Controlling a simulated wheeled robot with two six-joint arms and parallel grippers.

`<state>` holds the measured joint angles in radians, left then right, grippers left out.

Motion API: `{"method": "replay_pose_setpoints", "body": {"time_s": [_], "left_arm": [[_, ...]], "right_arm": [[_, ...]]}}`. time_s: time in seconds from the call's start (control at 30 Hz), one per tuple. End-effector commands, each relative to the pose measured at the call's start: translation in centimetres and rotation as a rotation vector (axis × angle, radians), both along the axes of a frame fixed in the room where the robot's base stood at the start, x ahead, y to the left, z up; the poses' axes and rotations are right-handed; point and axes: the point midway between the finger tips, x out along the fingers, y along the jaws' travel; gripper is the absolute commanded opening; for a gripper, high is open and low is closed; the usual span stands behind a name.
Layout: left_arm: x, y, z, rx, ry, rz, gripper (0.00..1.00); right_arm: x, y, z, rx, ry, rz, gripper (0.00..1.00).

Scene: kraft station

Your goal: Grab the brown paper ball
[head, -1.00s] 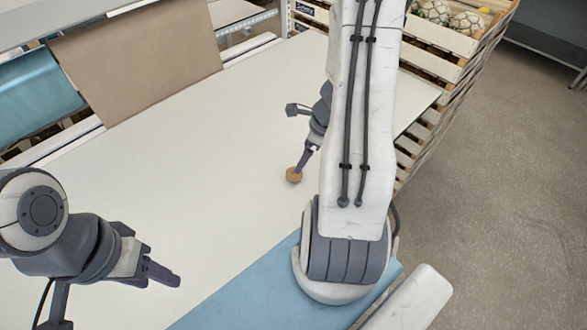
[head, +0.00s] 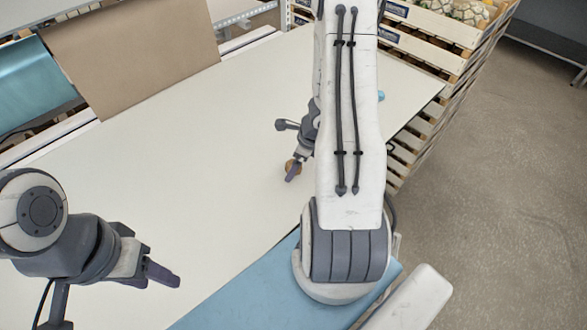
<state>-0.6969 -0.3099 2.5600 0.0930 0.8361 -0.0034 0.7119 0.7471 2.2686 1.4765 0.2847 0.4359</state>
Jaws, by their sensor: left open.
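The brown paper ball (head: 289,166) rests on the pale table top near the middle of the head view, partly covered by my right gripper. My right gripper (head: 293,173) is at the ball, with a dark finger in front of it. I cannot tell whether it touches the ball or how wide its jaws are, as the arm hides part of it. My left gripper (head: 162,274) is open and empty at the lower left, well apart from the ball.
The pale table (head: 180,170) is clear around the ball. A blue mat (head: 235,297) lies at the front edge. Brown paper (head: 130,55) and a blue roll (head: 38,85) are at the back left. Wooden crates (head: 440,70) stand at the right. A small cyan object (head: 381,96) shows behind my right arm.

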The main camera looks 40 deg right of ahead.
Motion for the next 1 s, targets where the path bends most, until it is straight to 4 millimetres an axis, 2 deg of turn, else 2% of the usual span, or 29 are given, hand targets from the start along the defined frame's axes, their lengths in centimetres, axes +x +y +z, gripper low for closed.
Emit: {"method": "replay_pose_setpoints", "body": {"time_s": [0.03, 0.07, 0.1, 0.23, 0.27, 0.3, 0.77, 0.87, 1.0], "left_arm": [[0.0, 0.0, 0.0, 0.000, 0.000, 0.000, 0.50], [0.0, 0.0, 0.0, 0.000, 0.000, 0.000, 0.50], [0.0, 0.0, 0.0, 0.000, 0.000, 0.000, 0.50], [0.0, 0.0, 0.0, 0.000, 0.000, 0.000, 0.50], [0.0, 0.0, 0.0, 0.000, 0.000, 0.000, 0.50], [0.0, 0.0, 0.0, 0.000, 0.000, 0.000, 0.50], [0.0, 0.0, 0.4, 0.000, 0.000, -0.001, 0.50], [0.0, 0.0, 0.9, 0.000, 0.000, -0.001, 0.50], [0.0, 0.0, 2.3, 0.000, 0.000, -0.003, 0.50]], "right_arm": [[0.0, 0.0, 0.0, 0.000, 0.000, 0.000, 1.00], [0.0, 0.0, 0.0, 0.000, 0.000, 0.000, 0.92], [0.0, 0.0, 0.0, 0.000, 0.000, -0.001, 0.77], [0.0, 0.0, 0.1, 0.000, 0.000, -0.001, 0.27], [0.0, 0.0, 0.1, 0.000, 0.000, -0.001, 0.16], [0.0, 0.0, 0.1, 0.000, 0.000, -0.001, 0.12], [0.0, 0.0, 0.7, 0.000, -0.001, -0.001, 0.11], [0.0, 0.0, 1.7, 0.000, -0.002, 0.001, 0.11], [0.0, -0.1, 4.6, -0.002, -0.003, 0.001, 0.11]]}}
